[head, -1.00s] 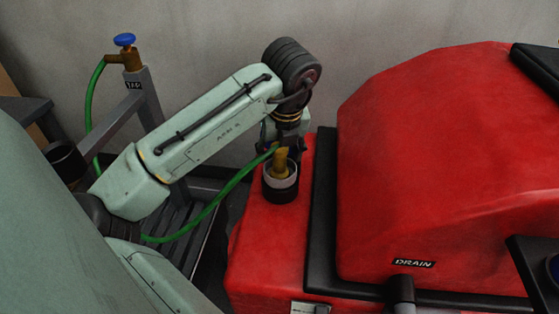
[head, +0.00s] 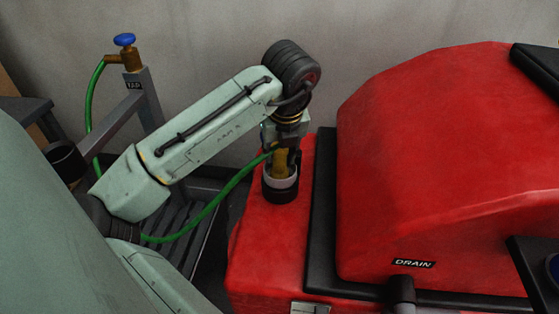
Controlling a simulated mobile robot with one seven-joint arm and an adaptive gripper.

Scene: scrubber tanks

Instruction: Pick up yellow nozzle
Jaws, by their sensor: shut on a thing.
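The yellow nozzle (head: 281,165) stands roughly upright in a black and white round holder (head: 280,186) on the red machine's left ledge. A green hose (head: 215,208) runs from its upper part, down to the left. My gripper (head: 285,150) points down from above and is shut on the nozzle's upper part. The fingers are small and partly hidden in this view. The nozzle's lower end is hidden inside the holder.
A large red tank (head: 440,170) with a black rim stands just right of the holder. A brass tap with a blue knob (head: 124,40) feeds the hose at the back left. A grey metal frame (head: 150,110) stands below it. A pale wall is behind.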

